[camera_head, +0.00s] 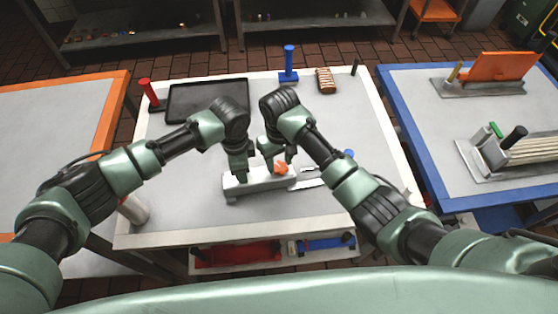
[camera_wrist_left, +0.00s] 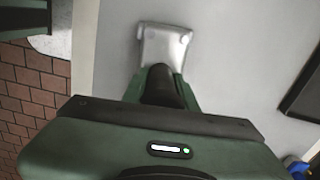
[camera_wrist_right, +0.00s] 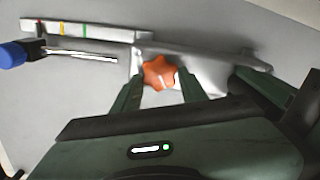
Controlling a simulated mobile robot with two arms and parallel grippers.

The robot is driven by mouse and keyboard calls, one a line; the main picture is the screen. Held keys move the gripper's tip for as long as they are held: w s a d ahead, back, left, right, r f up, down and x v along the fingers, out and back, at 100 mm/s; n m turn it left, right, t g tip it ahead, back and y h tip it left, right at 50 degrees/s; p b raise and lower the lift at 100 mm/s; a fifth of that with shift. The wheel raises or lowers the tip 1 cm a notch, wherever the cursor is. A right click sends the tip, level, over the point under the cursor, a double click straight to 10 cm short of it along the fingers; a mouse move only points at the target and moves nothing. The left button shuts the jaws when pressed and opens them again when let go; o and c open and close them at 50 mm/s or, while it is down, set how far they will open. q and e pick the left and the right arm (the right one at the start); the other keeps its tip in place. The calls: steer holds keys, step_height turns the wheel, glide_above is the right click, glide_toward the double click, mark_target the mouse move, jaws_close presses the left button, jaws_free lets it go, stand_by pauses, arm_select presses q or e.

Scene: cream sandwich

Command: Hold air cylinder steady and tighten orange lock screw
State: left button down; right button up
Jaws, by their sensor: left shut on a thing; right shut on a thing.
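The air cylinder (camera_head: 260,182) is a pale grey body lying on the middle of the table, with a thinner, colour-banded part at its right end. My left gripper (camera_head: 239,178) points down and is shut on the cylinder's left end, which also shows in the left wrist view (camera_wrist_left: 165,45). The orange lock screw (camera_head: 281,168) is a star-shaped knob on the cylinder. My right gripper (camera_head: 272,166) is at the knob; in the right wrist view its fingers stand on either side of the orange lock screw (camera_wrist_right: 159,73). The contact points are partly hidden.
A blue-handled screwdriver (camera_wrist_right: 15,54) lies beside the cylinder's banded end. A black tray (camera_head: 207,99), a red-handled tool (camera_head: 148,93), a blue-handled tool (camera_head: 289,62) and a brown brush (camera_head: 325,81) are at the table's back. The table's front (camera_head: 180,227) is mostly clear.

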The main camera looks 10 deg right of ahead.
mark_target(281, 164)
arm_select(q)
steer(key=shift+f, duration=0.1)
arm_select(e)
steer(key=m, duration=0.6)
steer(key=shift+w+d, duration=0.15)
steer(key=shift+d, duration=0.05)
steer(key=shift+r+m, duration=0.1)
steer(key=shift+m, duration=0.3)
steer(key=o, duration=1.4)
steer(key=shift+c, duration=0.2)
arm_select(q)
steer(key=shift+s, duration=0.1)
arm_select(e)
step_height(281, 164, up, 12)
